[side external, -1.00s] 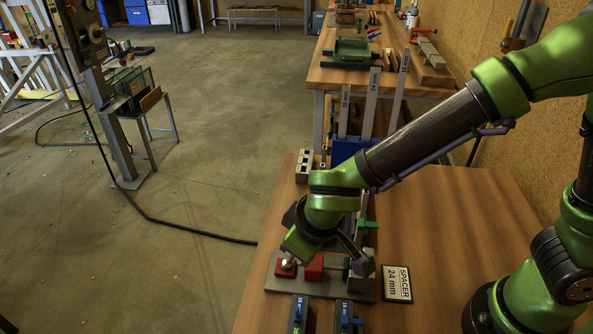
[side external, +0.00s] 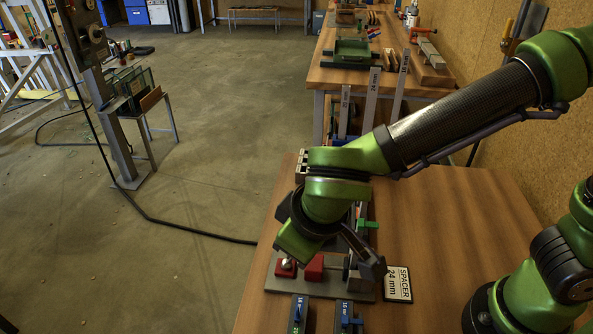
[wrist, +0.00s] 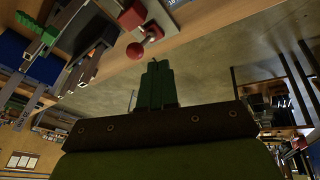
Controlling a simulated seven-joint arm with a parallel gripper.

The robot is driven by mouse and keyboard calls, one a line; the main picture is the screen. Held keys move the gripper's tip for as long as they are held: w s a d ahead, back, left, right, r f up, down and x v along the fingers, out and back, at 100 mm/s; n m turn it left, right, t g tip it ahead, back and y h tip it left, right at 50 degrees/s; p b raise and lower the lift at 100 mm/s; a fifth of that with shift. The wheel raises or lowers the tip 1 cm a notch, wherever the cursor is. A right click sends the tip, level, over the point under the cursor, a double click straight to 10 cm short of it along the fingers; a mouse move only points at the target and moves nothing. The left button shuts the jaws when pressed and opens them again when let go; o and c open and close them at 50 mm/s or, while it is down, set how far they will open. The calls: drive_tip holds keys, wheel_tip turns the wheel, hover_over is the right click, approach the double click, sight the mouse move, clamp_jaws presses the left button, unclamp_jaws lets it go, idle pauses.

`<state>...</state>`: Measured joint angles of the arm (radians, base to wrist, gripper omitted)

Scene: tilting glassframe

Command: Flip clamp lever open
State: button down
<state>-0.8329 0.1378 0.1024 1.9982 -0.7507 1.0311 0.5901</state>
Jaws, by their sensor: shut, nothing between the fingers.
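The grey fixture plate (side external: 322,289) lies on the near bench, with a red block (side external: 315,267) in its middle and a smaller red part with a pale top (side external: 287,266) at its left end. In the wrist view a red ball knob (wrist: 134,51) shows below a red part (wrist: 131,15) by the plate; it looks like the clamp lever's knob. My gripper (wrist: 158,68) is shut and empty, its dark green fingers beside and below the knob in the picture, seemingly apart from it. In the side view my wrist hides the fingertips. Lever contact and angle cannot be told.
A "SPACER 24 mm" sign (side external: 398,284) lies right of the plate. Blue-marked clamps (side external: 347,316) lie in front. A blue holder with upright bars (side external: 343,149) stands behind. The right of the bench (side external: 455,225) is clear; its left edge is close to the plate.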

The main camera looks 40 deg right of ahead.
drive_tip(key=s+r, duration=0.3)
drive_tip(key=r, duration=0.1)
drive_tip(key=shift+s+d+r, duration=0.3)
drive_tip(key=shift+d+r, duration=0.1)
drive_tip(key=shift+d, duration=0.05)
